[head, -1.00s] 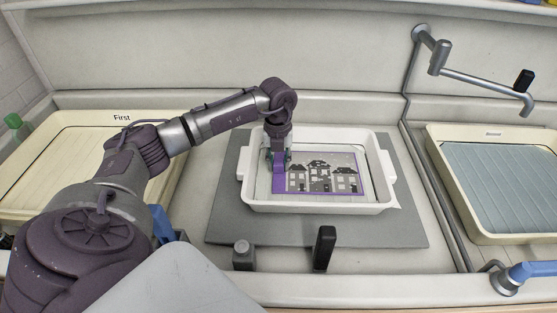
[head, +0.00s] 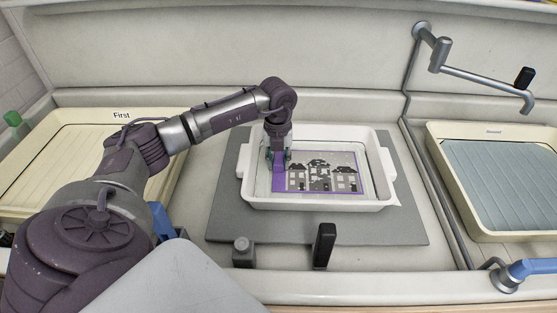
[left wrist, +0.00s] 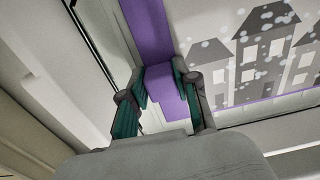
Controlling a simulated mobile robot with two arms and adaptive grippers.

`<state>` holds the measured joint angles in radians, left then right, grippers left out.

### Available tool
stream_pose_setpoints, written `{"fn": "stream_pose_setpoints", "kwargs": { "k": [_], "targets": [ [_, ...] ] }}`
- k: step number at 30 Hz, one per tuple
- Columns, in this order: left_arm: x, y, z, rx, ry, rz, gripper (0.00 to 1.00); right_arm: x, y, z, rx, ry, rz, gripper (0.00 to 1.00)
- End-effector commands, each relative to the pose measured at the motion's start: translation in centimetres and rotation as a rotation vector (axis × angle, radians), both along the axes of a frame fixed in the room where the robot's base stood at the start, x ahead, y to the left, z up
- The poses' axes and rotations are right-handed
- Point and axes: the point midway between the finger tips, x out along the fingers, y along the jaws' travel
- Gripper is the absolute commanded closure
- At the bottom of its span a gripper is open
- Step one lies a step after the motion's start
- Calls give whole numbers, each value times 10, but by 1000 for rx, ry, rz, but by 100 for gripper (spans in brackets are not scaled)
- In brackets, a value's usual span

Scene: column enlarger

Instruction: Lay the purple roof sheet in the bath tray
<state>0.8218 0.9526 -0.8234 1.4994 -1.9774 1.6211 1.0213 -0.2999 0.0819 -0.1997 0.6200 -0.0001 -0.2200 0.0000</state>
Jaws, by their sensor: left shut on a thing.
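The purple roof sheet (head: 335,174) has a purple border and grey house shapes with roofs. It lies over the inside of the white bath tray (head: 320,204), within its walls. I cannot tell whether it touches the tray floor. My left gripper (head: 278,160) reaches down into the tray at the sheet's left end. It is shut on the sheet's purple edge strip, which also shows between the fingers in the left wrist view (left wrist: 160,85). The printed part of the sheet (left wrist: 255,60) lies to the right there. My right gripper is not in view.
The bath tray stands on a grey mat (head: 228,215). A cream tray marked "First" (head: 60,130) is at the left, and a cream tray with a grey ribbed floor (head: 500,180) at the right. A black handle (head: 324,245) stands in front. A jointed metal pipe (head: 480,82) is at the back right.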

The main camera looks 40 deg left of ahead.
Motion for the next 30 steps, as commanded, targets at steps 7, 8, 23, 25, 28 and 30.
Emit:
{"fn": "stream_pose_setpoints", "kwargs": {
  "k": [7,8,23,25,28,30],
  "targets": [
    [0,0,1,0,-1,1,100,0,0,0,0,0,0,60],
    [0,0,0,0,-1,1,100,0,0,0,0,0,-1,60],
    [0,0,-6,-1,-1,0,100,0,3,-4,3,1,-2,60],
    [0,0,-7,-1,-1,1,100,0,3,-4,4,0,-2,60],
    [0,0,-8,-1,-1,0,100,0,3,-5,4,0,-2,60],
    [0,0,-8,-1,-1,0,65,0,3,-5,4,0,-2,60]
  ]
}}
